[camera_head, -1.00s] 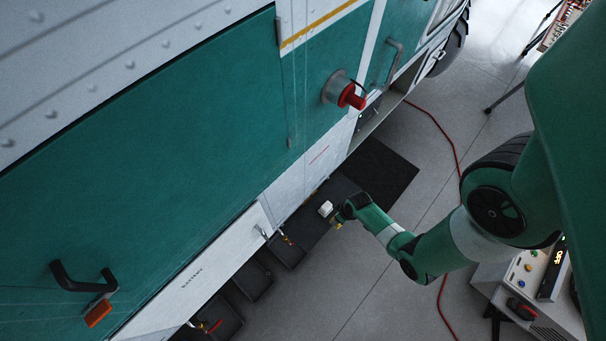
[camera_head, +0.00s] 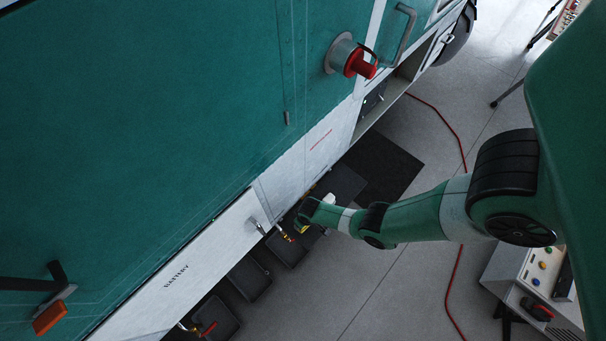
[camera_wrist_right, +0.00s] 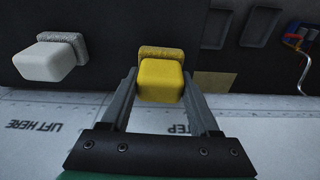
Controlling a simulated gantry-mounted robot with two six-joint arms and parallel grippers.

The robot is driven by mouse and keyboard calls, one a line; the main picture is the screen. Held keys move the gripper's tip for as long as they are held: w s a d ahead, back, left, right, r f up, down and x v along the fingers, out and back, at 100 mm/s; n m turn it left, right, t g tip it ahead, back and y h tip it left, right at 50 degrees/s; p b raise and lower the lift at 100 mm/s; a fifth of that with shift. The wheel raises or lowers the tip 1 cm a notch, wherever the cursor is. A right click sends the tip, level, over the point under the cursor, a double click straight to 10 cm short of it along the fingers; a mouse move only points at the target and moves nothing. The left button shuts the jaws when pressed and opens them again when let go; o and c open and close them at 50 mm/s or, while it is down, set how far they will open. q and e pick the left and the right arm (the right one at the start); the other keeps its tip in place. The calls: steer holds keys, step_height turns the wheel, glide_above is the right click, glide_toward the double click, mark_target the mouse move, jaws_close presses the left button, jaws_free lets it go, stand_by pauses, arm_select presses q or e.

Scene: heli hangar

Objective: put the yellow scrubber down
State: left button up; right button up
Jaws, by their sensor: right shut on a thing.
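The yellow scrubber (camera_wrist_right: 161,80) is a yellow block with a darker, rough-looking pad along one edge. My right gripper (camera_wrist_right: 159,82) is shut on it, with a finger on each side, in the right wrist view. A dark surface is behind the scrubber; I cannot tell whether they touch. In the head view, my right gripper (camera_head: 302,226) is low beside the helicopter, and only a bit of yellow shows there. A similar white scrubber (camera_wrist_right: 46,62) stands apart to the left in the right wrist view. My left gripper is not in view.
A black mat (camera_head: 385,167) lies farther back. A red hose (camera_head: 449,280) crosses the floor. A control box (camera_head: 530,280) stands at right. Open grey floor lies between.

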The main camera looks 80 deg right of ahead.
mark_target(306, 227)
steer(key=shift+s+f, duration=0.15)
steer(key=shift+f, duration=0.6)
steer(key=shift+r, duration=0.1)
steer(key=shift+c, duration=0.6)
steer(key=o, duration=1.3)
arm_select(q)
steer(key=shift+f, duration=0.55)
arm_select(e)
steer(key=shift+f, duration=0.25)
arm_select(q)
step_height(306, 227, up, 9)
steer(key=p, duration=0.9)
arm_select(e)
steer(key=r, duration=0.4)
steer(key=s+r, duration=0.1)
steer(key=r, duration=0.2)
steer(key=a+r, duration=0.1)
steer(key=r, duration=0.3)
steer(key=shift+s+r, duration=0.2)
steer(key=shift+r, duration=0.15)
